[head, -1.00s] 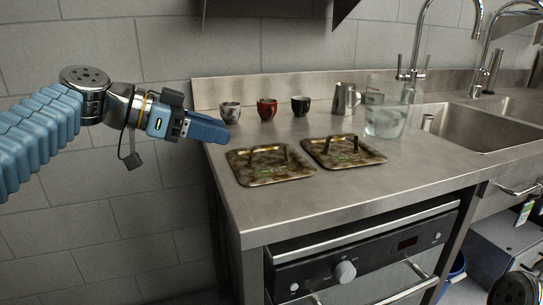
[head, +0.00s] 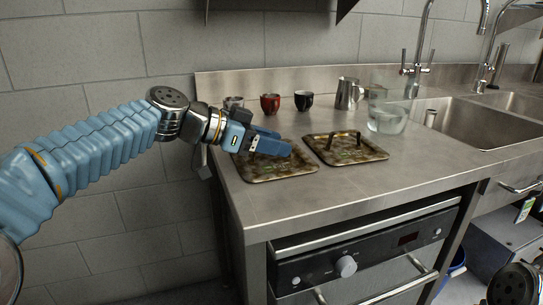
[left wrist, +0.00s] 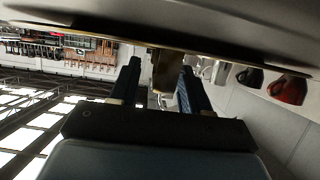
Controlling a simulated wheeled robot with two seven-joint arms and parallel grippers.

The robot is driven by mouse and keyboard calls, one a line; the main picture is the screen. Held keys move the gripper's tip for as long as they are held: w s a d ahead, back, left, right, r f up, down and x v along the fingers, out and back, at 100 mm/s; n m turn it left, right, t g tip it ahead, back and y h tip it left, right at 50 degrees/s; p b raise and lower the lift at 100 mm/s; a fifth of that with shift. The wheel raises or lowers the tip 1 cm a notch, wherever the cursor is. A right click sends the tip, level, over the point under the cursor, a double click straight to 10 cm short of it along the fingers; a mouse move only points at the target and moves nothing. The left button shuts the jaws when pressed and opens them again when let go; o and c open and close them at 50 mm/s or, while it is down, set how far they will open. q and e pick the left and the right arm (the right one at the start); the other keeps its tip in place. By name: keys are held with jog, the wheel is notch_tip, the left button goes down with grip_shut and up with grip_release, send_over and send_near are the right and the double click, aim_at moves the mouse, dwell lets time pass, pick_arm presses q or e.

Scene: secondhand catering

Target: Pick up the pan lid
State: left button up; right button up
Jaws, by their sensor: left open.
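Two square, mottled brown-and-gold pan lids lie flat on the steel counter, each with an upright bar handle. The left lid (head: 262,174) is partly hidden by my left gripper (head: 280,146), which is low over it. The right lid (head: 345,152) lies beside it, apart from the gripper. In the left wrist view, turned upside down, my left gripper (left wrist: 160,82) is open, with the brownish handle (left wrist: 165,70) of a lid showing between its fingers. I cannot tell whether the fingers touch it. My right gripper does not show.
Behind the lids stand a grey cup (head: 233,102), a red cup (head: 270,103), a black cup (head: 303,100), a steel jug (head: 347,94) and a clear glass container (head: 388,114). The sink (head: 480,122) is at right. The front counter is clear.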

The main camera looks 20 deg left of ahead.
pick_arm(q)
grip_shut()
jog(key=shift+r, duration=0.1)
